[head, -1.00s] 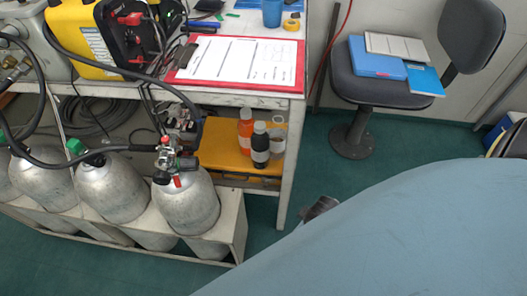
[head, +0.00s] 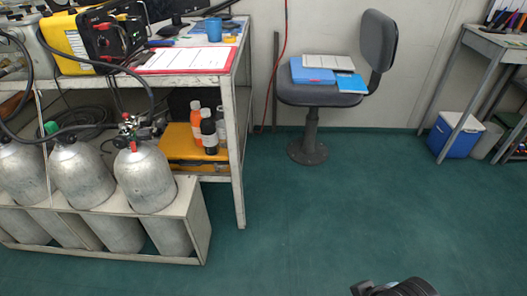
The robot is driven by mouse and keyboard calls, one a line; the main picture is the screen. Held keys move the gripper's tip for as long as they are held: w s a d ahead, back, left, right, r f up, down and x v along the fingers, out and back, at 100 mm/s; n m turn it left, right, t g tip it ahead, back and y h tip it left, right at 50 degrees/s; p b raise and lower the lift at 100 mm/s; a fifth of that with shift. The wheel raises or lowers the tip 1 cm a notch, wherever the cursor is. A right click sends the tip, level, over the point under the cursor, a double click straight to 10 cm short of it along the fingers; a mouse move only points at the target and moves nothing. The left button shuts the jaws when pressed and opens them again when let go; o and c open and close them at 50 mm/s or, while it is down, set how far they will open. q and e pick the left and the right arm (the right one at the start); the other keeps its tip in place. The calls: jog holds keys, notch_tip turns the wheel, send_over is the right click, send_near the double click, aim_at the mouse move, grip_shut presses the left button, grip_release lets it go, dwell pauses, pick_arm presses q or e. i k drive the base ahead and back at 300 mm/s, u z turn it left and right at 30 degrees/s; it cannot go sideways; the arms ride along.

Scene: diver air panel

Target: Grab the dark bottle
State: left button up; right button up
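The dark bottle (head: 209,131), black with a pale cap and a light label band, stands upright on the lower shelf of the workbench, near its right end. An orange bottle (head: 196,117) stands close behind it to the left. A dark rounded part with a grey piece shows at the bottom edge, right of centre; it appears to be the end of my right arm (head: 395,288). It is far from the bottle, and its fingers cannot be made out. My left gripper is not in view.
A yellow case (head: 180,148) lies on the shelf by the bottles. The bench's front right leg (head: 238,195) stands just right of them. Grey cylinders in a rack (head: 190,225) block the left front. A chair (head: 310,100) stands right of the bench. The green floor (head: 310,215) is clear.

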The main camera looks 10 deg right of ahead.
aim_at(208, 126)
jog(key=u, duration=0.95)
jog(key=i, duration=1)
jog(key=z, duration=0.75)
jog(key=i, duration=0.55)
jog(key=u, duration=0.1)
jog(key=k, duration=0.5)
jog(key=u, duration=0.35)
jog(key=i, duration=0.3)
